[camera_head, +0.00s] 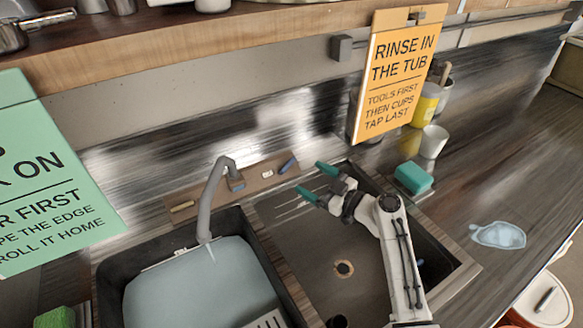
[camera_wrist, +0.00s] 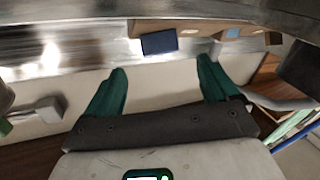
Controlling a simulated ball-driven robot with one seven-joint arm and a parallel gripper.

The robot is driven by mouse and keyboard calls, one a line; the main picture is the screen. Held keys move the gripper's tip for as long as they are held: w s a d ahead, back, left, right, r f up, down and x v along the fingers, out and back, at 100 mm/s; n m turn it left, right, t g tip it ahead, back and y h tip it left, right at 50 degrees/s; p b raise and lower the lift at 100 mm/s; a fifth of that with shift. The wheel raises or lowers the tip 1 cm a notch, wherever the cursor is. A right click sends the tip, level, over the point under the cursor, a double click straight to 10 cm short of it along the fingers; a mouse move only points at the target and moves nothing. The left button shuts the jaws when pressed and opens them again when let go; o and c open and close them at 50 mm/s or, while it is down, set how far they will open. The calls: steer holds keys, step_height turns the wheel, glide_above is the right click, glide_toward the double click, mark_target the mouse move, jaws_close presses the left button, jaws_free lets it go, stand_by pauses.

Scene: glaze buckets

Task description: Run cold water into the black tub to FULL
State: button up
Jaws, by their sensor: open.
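The black tub (camera_head: 109,285) sits in the left side of the sink, holding pale blue-grey water (camera_head: 200,285). The grey tap (camera_head: 207,205) arches over it; I cannot tell whether water runs from its spout. A blue handle (camera_head: 287,165) is at the right end of the wooden ledge behind the sink. A yellowish piece (camera_head: 183,206) is at the ledge's left end, with a small white piece (camera_head: 267,174) between. My gripper (camera_head: 310,178) is open and empty, its teal fingertips just right of the blue handle. In the wrist view the blue handle (camera_wrist: 160,42) shows beyond and between the fingertips.
The right basin (camera_head: 310,235) lies empty under my arm. A teal sponge (camera_head: 413,177), a white cup (camera_head: 433,141) and a yellow bottle (camera_head: 426,104) stand right of it. An orange sign (camera_head: 398,70) hangs above; a green sign (camera_head: 50,180) is at left.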

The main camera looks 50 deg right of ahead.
mark_target(287, 166)
steer(key=w, duration=0.2)
steer(key=w+p, duration=0.1)
steer(key=w, duration=0.4)
steer(key=shift+w+a+p, duration=0.3)
steer(key=shift+p, duration=0.1)
